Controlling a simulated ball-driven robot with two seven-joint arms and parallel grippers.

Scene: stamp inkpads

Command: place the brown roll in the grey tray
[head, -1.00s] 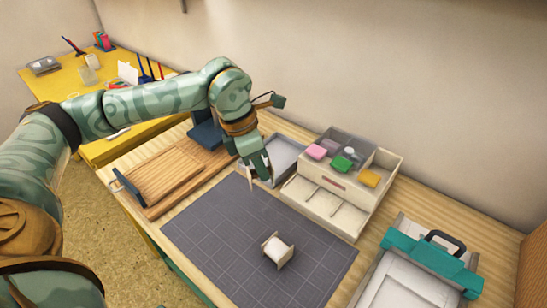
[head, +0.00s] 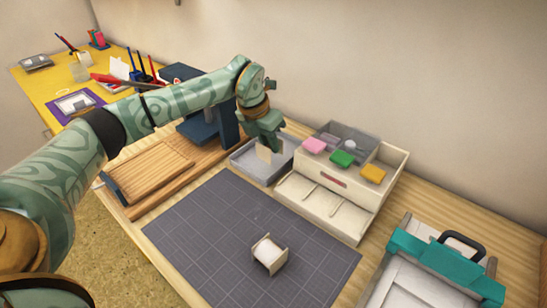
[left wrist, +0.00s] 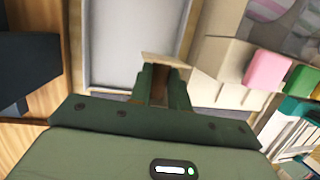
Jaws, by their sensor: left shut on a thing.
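My left gripper (head: 267,142) is shut on the brown roll, which is mostly hidden by the fingers. A flat tan end piece of the brown roll (head: 264,154) shows below the fingers in the head view. In the left wrist view, the brown roll (left wrist: 166,61) shows its tan edge just past the fingertips (left wrist: 160,88), with brown between them. The grey tray (head: 244,170) lies behind the mat, and the gripper and roll are over its right part. Its bare floor fills the upper middle of the left wrist view (left wrist: 120,45). I cannot tell whether the roll touches the tray.
A beige organiser (head: 335,208) with pink, green and yellow pads stands right of the tray. A white roll on a stand (head: 268,254) sits on the dark mat (head: 210,235). A wooden board (head: 150,172) and dark blue press (head: 225,125) are left; a teal device (head: 430,262) is right.

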